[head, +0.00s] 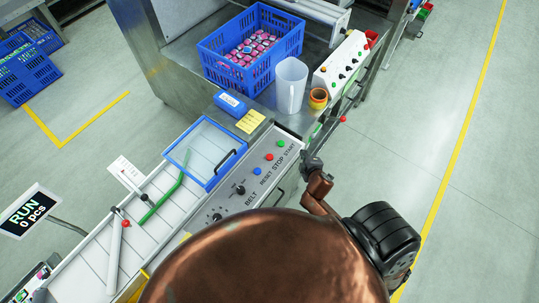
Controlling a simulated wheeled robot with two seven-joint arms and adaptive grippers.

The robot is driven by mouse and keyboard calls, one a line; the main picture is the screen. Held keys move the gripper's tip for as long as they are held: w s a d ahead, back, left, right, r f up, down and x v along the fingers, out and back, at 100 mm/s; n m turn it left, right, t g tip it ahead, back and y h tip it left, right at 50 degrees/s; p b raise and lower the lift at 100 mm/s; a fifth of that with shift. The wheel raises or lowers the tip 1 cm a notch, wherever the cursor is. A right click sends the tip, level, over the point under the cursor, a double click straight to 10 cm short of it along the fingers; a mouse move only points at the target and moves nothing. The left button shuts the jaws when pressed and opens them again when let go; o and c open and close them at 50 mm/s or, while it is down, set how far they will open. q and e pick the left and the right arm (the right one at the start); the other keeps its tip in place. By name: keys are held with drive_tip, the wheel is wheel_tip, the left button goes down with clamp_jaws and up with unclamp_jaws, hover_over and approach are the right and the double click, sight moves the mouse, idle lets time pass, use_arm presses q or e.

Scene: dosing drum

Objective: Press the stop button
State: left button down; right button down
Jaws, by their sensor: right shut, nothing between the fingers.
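The red stop button (269,157) sits on the sloping grey control panel (226,203), beside the printed word STOP. A blue reset button (257,171) is to its lower left and a green start button (281,143) to its upper right. My right gripper (311,163) is small and dark at the panel's right edge, to the right of the stop button and apart from it in the picture. It is shut and empty. My left gripper is not in view.
Black knobs (239,190) sit lower on the panel. A clear blue-framed cover (206,152) lies left of it. A blue crate (250,45), a white jug (291,84) and a white button box (342,65) stand behind. A display (29,211) reads RUN, 0 pcs.

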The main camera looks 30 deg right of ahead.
drive_tip(key=w+a+r+n+t, duration=0.1)
drive_tip(key=w+r+n+t, duration=0.2)
drive_tip(key=w+r+n, duration=0.45)
drive_tip(key=w+a+r+n+t+y+p, duration=0.1)
drive_tip(key=w+a+r+n+t+y, duration=0.2)
drive_tip(key=a+r+n+y, duration=0.45)
drive_tip(key=n+g+y+p, duration=0.2)
drive_tip(key=n+g, duration=0.7)
drive_tip(key=n, duration=1.7)
hover_over(271, 157)
wheel_tip(271, 157, down, 4)
drive_tip(key=shift+s+f, duration=0.15)
drive_tip(key=shift+f, duration=0.05)
wheel_tip(271, 157, down, 8)
drive_tip(key=b, duration=0.5)
drive_tip(key=shift+r, duration=0.15)
drive_tip(key=shift+f+b, duration=0.5)
drive_tip(key=shift+f, duration=0.05)
